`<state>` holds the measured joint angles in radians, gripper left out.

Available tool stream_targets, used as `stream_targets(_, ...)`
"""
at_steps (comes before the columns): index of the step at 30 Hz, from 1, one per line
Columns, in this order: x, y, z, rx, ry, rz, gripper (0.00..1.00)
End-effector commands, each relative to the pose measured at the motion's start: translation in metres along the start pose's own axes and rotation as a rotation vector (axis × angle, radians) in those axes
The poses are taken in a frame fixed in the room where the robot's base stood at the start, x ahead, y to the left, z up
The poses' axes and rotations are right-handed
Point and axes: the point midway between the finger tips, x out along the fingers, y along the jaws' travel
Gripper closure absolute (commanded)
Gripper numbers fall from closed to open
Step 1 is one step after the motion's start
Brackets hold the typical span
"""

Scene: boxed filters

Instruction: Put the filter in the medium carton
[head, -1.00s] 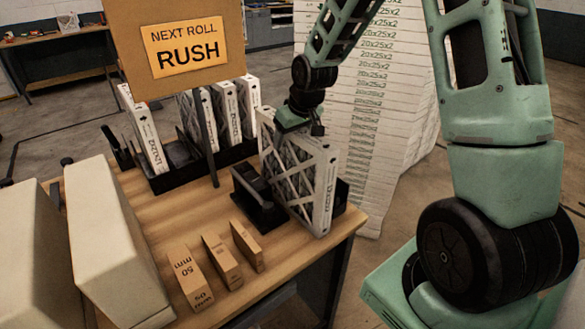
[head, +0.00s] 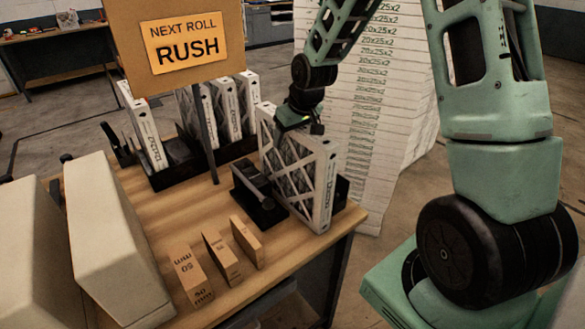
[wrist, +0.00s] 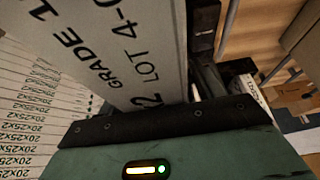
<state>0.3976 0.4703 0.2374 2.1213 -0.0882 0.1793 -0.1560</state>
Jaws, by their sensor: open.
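A white-framed filter (head: 298,178) with a pleated, cross-braced face stands upright in a black holder (head: 262,207) at the right end of the table. My gripper (head: 301,124) is open at the filter's top edge. In the wrist view the filter's printed edge (wrist: 135,45) rises close beyond my gripper (wrist: 165,122); whether both fingers straddle it is hidden. Two pale boxes, one nearer the middle (head: 112,240) and one at the far left (head: 32,262), stand on the table. I cannot tell which thing is the medium carton.
Three brown blocks (head: 219,258), one marked 50 mm, stand at the table's front. Several more filters (head: 226,108) stand in black racks at the back. A RUSH sign (head: 185,45) rises before them. A tall stack labelled 20x25x2 (head: 372,130) stands behind the table.

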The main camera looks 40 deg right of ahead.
Motion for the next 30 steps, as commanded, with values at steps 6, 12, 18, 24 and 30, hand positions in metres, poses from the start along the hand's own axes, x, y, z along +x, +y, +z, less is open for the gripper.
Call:
stream_targets(6,0.0,0.0,0.0,0.0,0.0,0.0,0.78)
stream_targets(12,0.0,0.0,0.0,0.0,0.001,0.0,1.0)
stream_targets(18,-0.009,0.0,-0.004,0.0,0.003,0.001,1.0)
stream_targets(24,-0.038,0.001,-0.017,0.0,0.008,0.004,1.0)
stream_targets(30,-0.075,0.001,-0.032,0.001,0.007,0.003,1.0)
